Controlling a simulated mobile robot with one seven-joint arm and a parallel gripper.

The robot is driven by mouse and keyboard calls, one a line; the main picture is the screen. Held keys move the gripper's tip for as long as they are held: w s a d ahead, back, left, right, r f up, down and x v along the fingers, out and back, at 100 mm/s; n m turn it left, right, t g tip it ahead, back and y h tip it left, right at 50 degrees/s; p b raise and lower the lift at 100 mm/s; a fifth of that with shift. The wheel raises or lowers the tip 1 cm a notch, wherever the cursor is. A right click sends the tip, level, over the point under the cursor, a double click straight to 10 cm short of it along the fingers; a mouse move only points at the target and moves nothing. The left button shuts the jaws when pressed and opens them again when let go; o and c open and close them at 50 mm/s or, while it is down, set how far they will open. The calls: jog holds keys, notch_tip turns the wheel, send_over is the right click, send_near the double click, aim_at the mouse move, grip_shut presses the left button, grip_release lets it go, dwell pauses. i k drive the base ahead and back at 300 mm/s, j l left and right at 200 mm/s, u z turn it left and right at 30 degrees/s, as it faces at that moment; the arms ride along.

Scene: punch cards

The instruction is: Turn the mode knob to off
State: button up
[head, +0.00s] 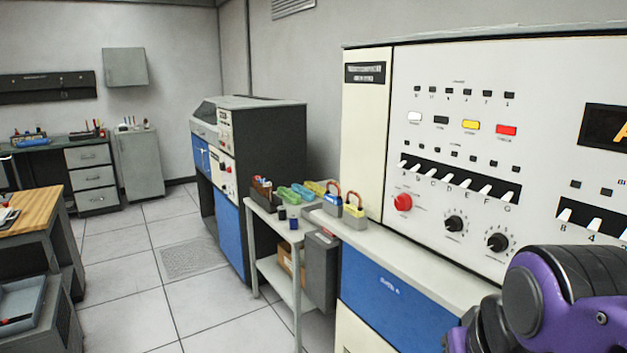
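Two black round knobs are on the white console panel at the right of the head view. The left knob (454,223) sits just right of a red round button (403,202). The right knob (498,242) is lower and nearer to my arm. The labels around them are too small to read, so I cannot tell which is the mode knob or where either points. My purple and black arm shows at the lower right, in front of the console and apart from both knobs. My gripper is out of view.
A console ledge (415,260) runs below the panel, with padlock-like items (354,212) at its left end. A small cart (270,215) stands beside the console. A blue and grey machine (270,150) is behind it. Tiled floor (160,290) is open at the left.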

aim_at(402, 202)
jog(key=i+j+u, duration=0.15)
jog(key=i+j, duration=0.55)
jog(key=j, duration=0.25)
jog(key=i+j+u, duration=0.1)
jog(key=i+j, duration=0.65)
jog(key=j+z, duration=0.1)
jog(key=z, duration=2.7)
jog(key=k+j+u, duration=0.25)
jog(key=i+l, duration=0.1)
